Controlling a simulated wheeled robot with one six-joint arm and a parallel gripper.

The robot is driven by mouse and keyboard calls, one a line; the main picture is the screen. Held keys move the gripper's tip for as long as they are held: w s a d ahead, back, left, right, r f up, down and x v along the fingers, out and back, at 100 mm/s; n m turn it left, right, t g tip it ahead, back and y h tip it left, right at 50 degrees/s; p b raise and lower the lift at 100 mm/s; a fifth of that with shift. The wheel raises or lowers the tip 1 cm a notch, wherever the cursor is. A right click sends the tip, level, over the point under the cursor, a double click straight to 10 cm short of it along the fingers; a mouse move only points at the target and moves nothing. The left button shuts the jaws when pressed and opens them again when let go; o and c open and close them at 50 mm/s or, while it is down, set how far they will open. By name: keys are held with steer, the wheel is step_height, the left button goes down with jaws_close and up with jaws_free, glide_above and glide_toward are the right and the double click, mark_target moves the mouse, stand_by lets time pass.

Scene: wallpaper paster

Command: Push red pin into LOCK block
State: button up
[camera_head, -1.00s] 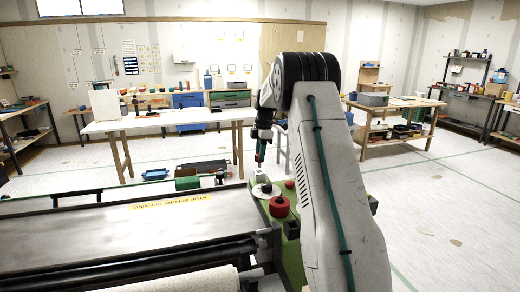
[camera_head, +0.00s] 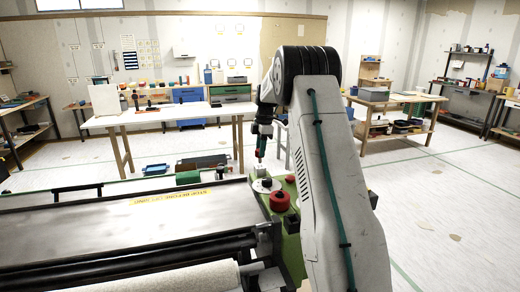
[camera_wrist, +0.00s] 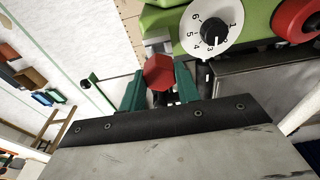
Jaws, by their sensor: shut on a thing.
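A red hexagonal pin head (camera_wrist: 158,72) shows between the green fingers of my gripper (camera_wrist: 158,84) in the wrist view. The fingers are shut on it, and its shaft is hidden. In the head view my gripper (camera_head: 259,148) points down, close above a small pale block (camera_head: 268,169) on the green end of the machine. This may be the LOCK block, but no lettering is readable. I cannot tell whether the pin touches the block or its hole.
A white numbered dial (camera_wrist: 208,28) and a red knob (camera_wrist: 298,18) sit on the green panel beside my gripper. The red knob also shows in the head view (camera_head: 279,200). The machine's metal tray (camera_head: 130,222) lies to the left. Floor is open at right.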

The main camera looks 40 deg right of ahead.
steer(key=shift+f, duration=2.15)
stand_by(0.4)
steer(key=o, duration=1)
steer(key=shift+o, duration=0.2)
steer(key=r, duration=0.5)
steer(key=d+r, duration=0.1)
steer(key=r, duration=0.1)
steer(key=shift+s+r, duration=0.15)
steer(key=shift+r, duration=0.2)
